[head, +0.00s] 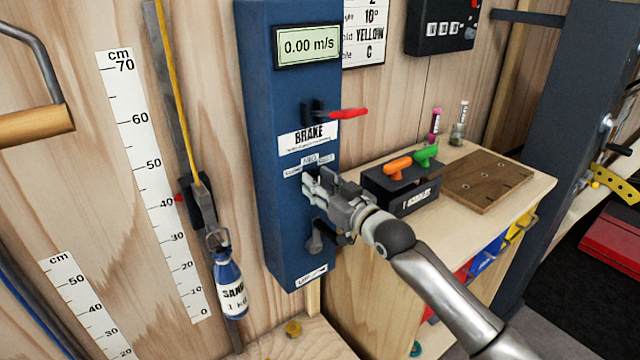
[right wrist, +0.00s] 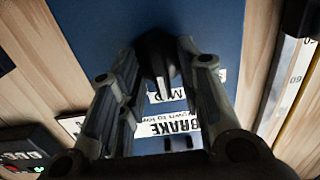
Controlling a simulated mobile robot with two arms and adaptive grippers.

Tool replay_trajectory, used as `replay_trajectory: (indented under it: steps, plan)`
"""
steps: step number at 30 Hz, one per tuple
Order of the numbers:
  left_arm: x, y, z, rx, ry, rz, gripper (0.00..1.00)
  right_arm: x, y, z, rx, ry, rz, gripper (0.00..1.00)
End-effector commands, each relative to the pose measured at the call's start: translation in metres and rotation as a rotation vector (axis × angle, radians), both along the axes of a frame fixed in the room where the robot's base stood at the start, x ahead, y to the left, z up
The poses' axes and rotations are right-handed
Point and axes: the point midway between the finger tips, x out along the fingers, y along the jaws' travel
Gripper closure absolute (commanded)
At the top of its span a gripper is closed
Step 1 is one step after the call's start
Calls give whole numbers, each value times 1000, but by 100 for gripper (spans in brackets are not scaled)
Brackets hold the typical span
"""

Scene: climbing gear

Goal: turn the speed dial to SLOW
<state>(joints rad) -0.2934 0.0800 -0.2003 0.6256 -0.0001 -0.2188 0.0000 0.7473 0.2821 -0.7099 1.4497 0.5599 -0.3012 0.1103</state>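The speed dial (right wrist: 155,55) is a black knob on the blue winch column (head: 290,90). In the right wrist view its narrow ridge points at the middle of the label strip, near what reads as MED. The speed labels (head: 308,163) show above my gripper in the head view. My right gripper (head: 312,186) is at the column front. Its fingers (right wrist: 158,62) stand on both sides of the dial, seemingly with small gaps. In the head view the gripper hides the dial. My left gripper is not in view.
A BRAKE label and red lever (head: 348,114) sit above the dial, and a display (head: 307,46) reads 0.00 m/s. A dark handle (head: 316,238) is below. A box with orange and green handles (head: 400,188) stands on the bench at right. A sand bottle (head: 229,284) hangs left.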

Motion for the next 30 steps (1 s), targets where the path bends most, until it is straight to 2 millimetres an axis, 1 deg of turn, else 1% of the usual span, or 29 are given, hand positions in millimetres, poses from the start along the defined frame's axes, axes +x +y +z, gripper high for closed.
replay_trajectory:
  steps: [5,13,23,30]
  plan:
    - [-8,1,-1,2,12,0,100,0,0,0,0,0,0,67]
    - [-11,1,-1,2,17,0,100,0,0,0,0,0,0,100]
    - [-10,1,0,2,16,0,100,0,0,0,-16,-12,0,100]
    - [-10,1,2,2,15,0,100,-1,1,1,-108,-77,0,100]
